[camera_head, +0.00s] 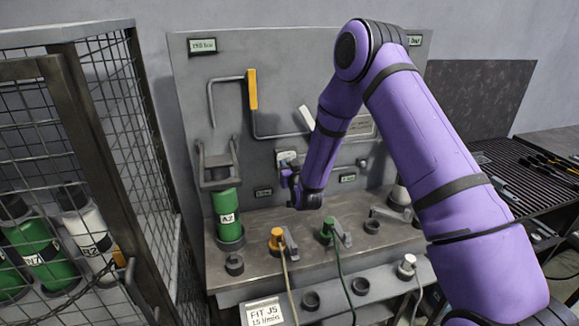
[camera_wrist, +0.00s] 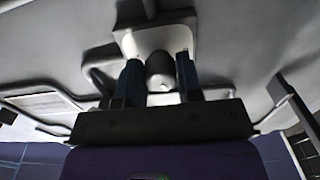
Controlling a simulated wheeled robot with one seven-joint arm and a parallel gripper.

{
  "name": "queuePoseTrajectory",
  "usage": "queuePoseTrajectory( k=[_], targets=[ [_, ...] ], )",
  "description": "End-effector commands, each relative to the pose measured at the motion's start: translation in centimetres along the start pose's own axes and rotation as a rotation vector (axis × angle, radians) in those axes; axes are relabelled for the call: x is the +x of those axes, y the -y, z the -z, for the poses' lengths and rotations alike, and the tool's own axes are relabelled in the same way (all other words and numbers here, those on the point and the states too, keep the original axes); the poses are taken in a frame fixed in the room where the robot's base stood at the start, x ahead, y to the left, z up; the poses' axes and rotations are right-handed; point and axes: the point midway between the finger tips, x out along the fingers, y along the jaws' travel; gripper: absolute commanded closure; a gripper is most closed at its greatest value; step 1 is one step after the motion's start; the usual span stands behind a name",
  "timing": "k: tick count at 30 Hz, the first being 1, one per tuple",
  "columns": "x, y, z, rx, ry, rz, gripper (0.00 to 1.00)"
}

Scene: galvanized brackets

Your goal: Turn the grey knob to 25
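The grey knob (camera_wrist: 160,72), with a small white mark on its front, sits on a pale mount (camera_wrist: 150,38) in the wrist view. My gripper (camera_wrist: 159,72) has one dark finger on each side of the knob. The fingers look very close to its sides, but I cannot tell whether they touch it. In the head view, my gripper (camera_head: 289,178) is at the upright panel, just below a pale plate (camera_head: 286,156). The knob cannot be made out there, and no scale numbers are readable.
A grey pipe with a yellow handle (camera_head: 252,89) runs left of my arm. A green cylinder (camera_head: 226,210) stands lower left. Orange (camera_head: 277,238) and green (camera_head: 327,231) hose connectors sit on the ledge below. A mesh cage (camera_head: 109,130) stands at the left.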

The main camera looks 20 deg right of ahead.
Motion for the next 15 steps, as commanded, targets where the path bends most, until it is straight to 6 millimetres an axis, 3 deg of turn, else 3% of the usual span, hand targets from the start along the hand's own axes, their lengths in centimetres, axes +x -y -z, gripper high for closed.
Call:
queuePoseTrajectory(
  k=[15],
  targets=[
    [-0.03,0.01,-0.02,0.089,0.000,0.000,0.90]
  ],
)
